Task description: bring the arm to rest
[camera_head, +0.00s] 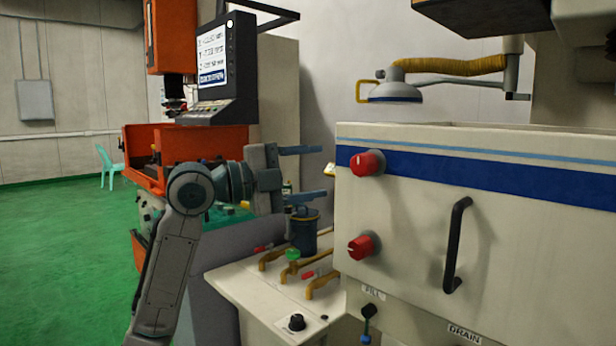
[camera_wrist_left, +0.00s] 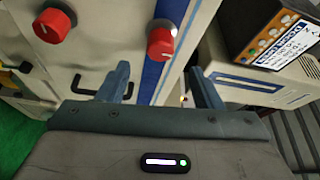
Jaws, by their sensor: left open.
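My left arm comes up from the bottom left in the head view. Its left gripper (camera_head: 303,173) points right, with two blue-grey fingers apart and nothing between them. It is in the air left of the cream machine tank (camera_head: 520,240), above the ledge with taps. In the left wrist view the two fingers of the gripper (camera_wrist_left: 160,85) are spread and empty. The upper red knob (camera_head: 367,162) and lower red knob (camera_head: 361,247) on the tank front lie to the right of the fingers. My right gripper is not in view.
A black handle (camera_head: 456,245) is on the tank front. Yellow pipes with valves (camera_head: 292,262) and a dark blue canister (camera_head: 304,230) are on the ledge below the gripper. An orange machine (camera_head: 180,145) with a screen (camera_head: 212,55) stands behind. Green floor (camera_head: 60,250) is open at left.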

